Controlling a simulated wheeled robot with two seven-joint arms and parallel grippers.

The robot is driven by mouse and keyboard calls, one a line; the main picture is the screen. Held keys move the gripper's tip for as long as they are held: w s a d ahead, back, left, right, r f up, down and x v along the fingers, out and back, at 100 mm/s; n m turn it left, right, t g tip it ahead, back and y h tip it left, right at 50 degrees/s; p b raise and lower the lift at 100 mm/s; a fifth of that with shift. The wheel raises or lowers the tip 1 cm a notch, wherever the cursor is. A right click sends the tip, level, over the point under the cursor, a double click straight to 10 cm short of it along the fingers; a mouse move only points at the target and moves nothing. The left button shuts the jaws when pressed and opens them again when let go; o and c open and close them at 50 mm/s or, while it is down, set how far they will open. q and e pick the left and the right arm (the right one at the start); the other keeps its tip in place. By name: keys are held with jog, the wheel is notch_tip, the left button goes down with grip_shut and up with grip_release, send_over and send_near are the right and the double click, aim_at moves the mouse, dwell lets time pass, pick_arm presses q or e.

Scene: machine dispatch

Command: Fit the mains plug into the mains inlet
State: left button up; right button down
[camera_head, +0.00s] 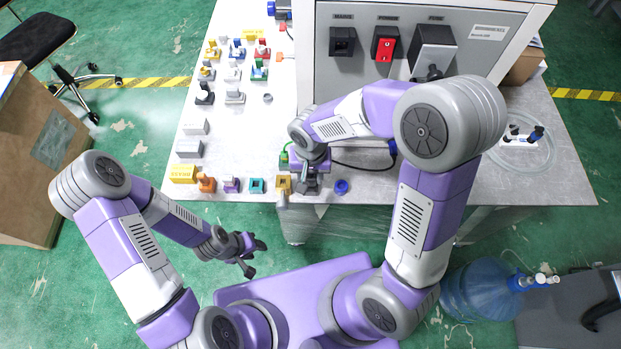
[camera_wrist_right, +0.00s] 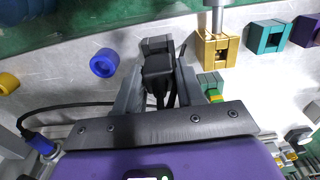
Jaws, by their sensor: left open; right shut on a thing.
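The mains inlet (camera_head: 342,42) is a black socket on the grey panel of the machine, under the leftmost label. My right gripper (camera_head: 309,178) is low over the front part of the table, well in front of the panel. It is shut on the black mains plug (camera_wrist_right: 158,70), which shows between its fingers in the right wrist view. In the head view the plug is largely hidden by the wrist. My left gripper (camera_head: 250,254) is open and empty, in front of the table's edge and over the floor.
A red switch (camera_head: 384,46) and a fuse block (camera_head: 433,52) sit right of the inlet. A blue ring (camera_head: 341,186), a gold block (camera_head: 283,183) and a teal block (camera_head: 256,185) lie along the table's front edge. Several connectors stand at the left. A black cable (camera_wrist_right: 75,105) runs beside the gripper.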

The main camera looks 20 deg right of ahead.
jog(key=shift+r+p, duration=1.35)
jog(key=shift+r, duration=0.55)
jog(key=shift+r, duration=0.1)
jog(key=shift+r+p, duration=1.2)
jog(key=shift+r, duration=0.2)
jog(key=shift+f, duration=0.1)
